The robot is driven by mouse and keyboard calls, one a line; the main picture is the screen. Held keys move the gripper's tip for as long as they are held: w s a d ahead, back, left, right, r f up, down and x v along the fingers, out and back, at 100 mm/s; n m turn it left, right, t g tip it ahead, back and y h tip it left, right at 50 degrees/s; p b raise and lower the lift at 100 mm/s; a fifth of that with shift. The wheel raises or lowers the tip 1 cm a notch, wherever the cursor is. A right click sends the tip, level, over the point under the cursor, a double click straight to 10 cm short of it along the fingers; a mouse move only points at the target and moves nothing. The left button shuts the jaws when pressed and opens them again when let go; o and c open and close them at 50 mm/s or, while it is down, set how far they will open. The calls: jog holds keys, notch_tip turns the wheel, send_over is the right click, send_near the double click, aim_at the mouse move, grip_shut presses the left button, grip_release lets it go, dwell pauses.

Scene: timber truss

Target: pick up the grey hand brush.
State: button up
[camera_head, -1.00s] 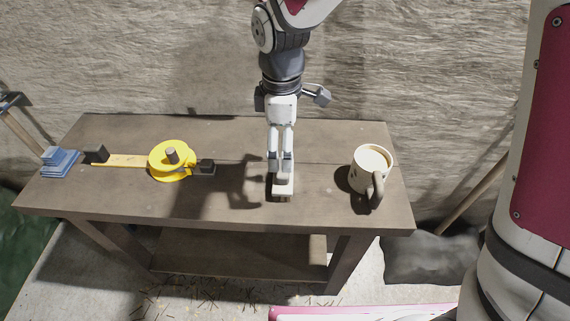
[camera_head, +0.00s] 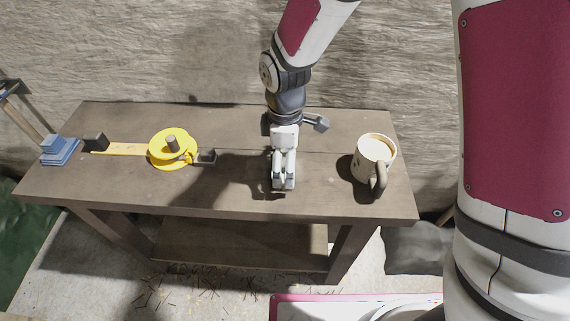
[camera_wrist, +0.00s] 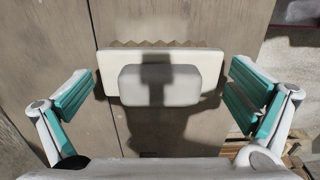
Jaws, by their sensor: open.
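My gripper (camera_wrist: 160,95) is open, with one teal-padded finger to the left of the brush and one to the right, and a gap on each side. In the head view my gripper (camera_head: 284,184) points down over the brush and hides nearly all of it. The gripper's shadow falls across the handle.
A white mug (camera_head: 375,160) with a tan top stands right of my gripper. A yellow round tool (camera_head: 172,162) with a dark knob and a yellow strip lies left. A blue stepped object (camera_head: 58,152) is at the far left. Bare tabletop lies between.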

jog(key=c, duration=1.1)
jog(key=shift+r, duration=0.15)
jog(key=shift+r, duration=0.55)
notch_tip(320, 180, up, 2)
jog(key=shift+r, duration=0.1)
jog(key=s, duration=0.5)
jog(key=s+r, duration=0.1)
jog(key=s, duration=1)
jog(key=shift+a+r+p, duration=0.25)
jog(key=shift+p, duration=0.15)
